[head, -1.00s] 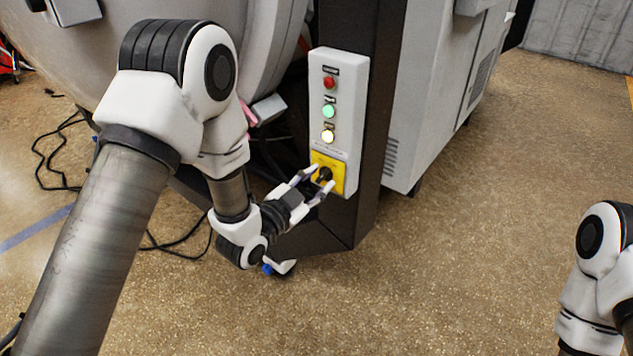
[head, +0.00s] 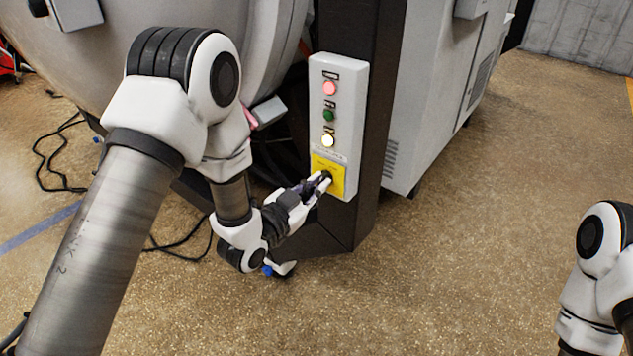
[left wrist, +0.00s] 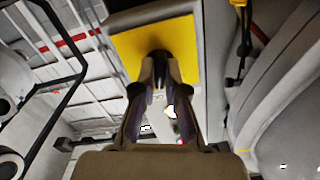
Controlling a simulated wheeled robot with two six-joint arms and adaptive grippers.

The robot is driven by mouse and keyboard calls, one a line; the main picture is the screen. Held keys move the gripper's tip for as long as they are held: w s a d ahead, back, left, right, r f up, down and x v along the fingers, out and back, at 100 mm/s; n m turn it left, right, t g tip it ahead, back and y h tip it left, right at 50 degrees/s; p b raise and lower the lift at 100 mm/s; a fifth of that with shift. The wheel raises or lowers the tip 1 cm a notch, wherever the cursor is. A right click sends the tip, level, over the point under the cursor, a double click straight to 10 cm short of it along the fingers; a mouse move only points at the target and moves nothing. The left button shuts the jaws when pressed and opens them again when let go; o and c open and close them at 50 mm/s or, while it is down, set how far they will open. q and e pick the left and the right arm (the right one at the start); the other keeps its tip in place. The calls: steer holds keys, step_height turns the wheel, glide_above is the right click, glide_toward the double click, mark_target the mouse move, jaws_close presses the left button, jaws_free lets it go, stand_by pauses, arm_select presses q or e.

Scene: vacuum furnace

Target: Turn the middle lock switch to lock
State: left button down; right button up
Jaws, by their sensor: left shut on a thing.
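The lock switch is a dark knob (head: 327,176) on a yellow plate (head: 329,163) at the bottom of a white control panel (head: 338,120). My left gripper (head: 324,183) is shut on the knob, and its fingers hide most of it. In the left wrist view the two fingertips (left wrist: 161,72) close together on the knob in front of the yellow plate (left wrist: 178,40). Above the plate are a lit red light (head: 330,88), a dark green light (head: 328,115) and a lit yellow-white light (head: 328,140). The right gripper is out of view; only part of my right arm shows.
The panel is fixed to a dark post (head: 375,110) of the furnace. A large round grey furnace body (head: 180,20) stands behind my left arm. Black cables (head: 50,160) lie on the floor at left. The floor to the right of the post is open.

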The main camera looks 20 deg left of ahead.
arm_select(q)
steer(key=n+p, duration=0.2)
steer(key=n, duration=0.3)
steer(key=shift+n+p, duration=0.75)
steer(key=shift+n, duration=1.35)
steer(key=c, duration=1.2)
jaws_free()
steer(key=shift+s, duration=0.1)
steer(key=v, duration=1.1)
steer(key=shift+s+a, duration=0.1)
steer(key=shift+s, duration=0.3)
